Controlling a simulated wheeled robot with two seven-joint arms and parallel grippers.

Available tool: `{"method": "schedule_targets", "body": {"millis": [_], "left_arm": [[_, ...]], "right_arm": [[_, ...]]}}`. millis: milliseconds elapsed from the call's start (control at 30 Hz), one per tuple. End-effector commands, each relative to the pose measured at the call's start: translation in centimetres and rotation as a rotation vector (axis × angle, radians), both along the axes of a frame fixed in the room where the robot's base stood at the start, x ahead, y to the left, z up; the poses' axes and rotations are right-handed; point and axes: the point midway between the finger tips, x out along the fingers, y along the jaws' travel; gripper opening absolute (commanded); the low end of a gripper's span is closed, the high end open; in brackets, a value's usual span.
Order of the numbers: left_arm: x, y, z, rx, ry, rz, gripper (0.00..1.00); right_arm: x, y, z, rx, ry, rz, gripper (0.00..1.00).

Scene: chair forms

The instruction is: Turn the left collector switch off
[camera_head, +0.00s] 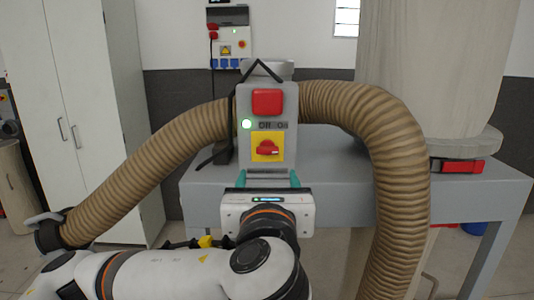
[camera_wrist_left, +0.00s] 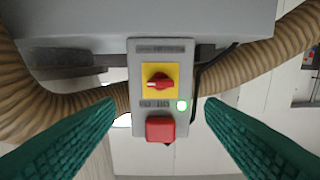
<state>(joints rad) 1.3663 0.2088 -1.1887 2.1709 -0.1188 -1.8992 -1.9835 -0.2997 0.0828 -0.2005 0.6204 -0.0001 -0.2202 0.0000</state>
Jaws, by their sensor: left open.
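The collector switch is a red rotary knob (camera_head: 267,148) on a yellow plate, low on a grey control box (camera_head: 246,96). A lit green lamp (camera_head: 246,125) and a red square button (camera_head: 267,102) are above it. The wrist view shows the box inverted, with the knob (camera_wrist_left: 159,82) above the lamp (camera_wrist_left: 182,105) and button (camera_wrist_left: 160,129). The knob lies roughly horizontal; the small lettering beside the lamp is hard to read. My left gripper (camera_head: 268,178) is open and empty, just below and in front of the knob. Its green fingers (camera_wrist_left: 160,103) are apart, on either side of the box.
Ribbed brown hoses (camera_head: 399,140) curve down on both sides of the box. The box stands at a grey table (camera_head: 330,170). A large dust bag (camera_head: 430,70) is at the right and a white cabinet (camera_head: 75,90) at the left. A wall power box (camera_head: 231,47) is behind.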

Motion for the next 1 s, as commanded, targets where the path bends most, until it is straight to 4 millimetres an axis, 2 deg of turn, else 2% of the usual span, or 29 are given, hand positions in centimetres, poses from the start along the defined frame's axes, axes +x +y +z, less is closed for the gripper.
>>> {"method": "schedule_targets", "body": {"millis": [167,400,600,800,1000], "left_arm": [[2.0,0.1,0.3,0.007,0.0,0.007,0.64],[6.8,0.1,0.4,0.005,0.002,0.006,0.64],[10.1,0.1,0.2,0.004,0.001,0.005,0.64],[11.7,0.1,0.1,0.002,0.001,0.003,0.64],[11.8,0.0,0.0,0.002,0.0,0.001,0.64]], "right_arm": [[0.0,0.0,0.9,-0.001,0.0,0.0,0.39],[0.0,0.0,2.6,0.0,0.0,0.0,0.39],[0.0,0.0,3.6,0.0,0.0,0.0,0.39],[0.0,0.2,3.9,0.003,0.001,-0.002,0.39],[0.0,0.5,3.9,0.005,0.0,-0.003,0.39]]}}
